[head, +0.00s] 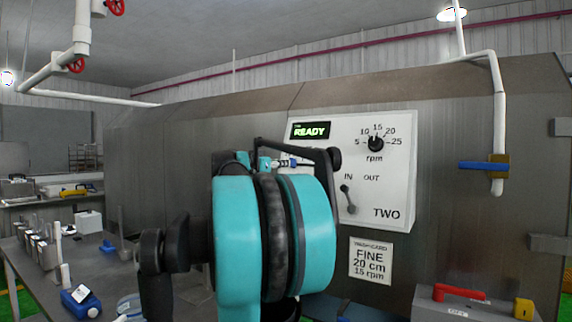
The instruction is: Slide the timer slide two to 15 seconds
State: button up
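The control panel marked TWO (400,185) is on the front of the grey metal housing. Its display (310,131) reads READY. It has a black rpm dial (376,144), marked 5 to 25 and pointing near 15, and an IN/OUT lever (348,199). I cannot make out a timer slide; my teal and black arm covers the panel's lower left. Black and metal parts that may belong to my gripper (290,161) show above the teal joint, in front of the panel. The fingertips cannot be made out, nor whether they touch anything.
A card (370,260) below the panel reads FINE, 20 cm, 15 rpm. A blue-handled valve (484,166) sits on a white pipe at the right. A grey box with a red handle (460,292) stands at lower right. A cluttered bench (30,262) is at the left.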

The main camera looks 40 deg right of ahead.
jog(key=shift+v, duration=2.5)
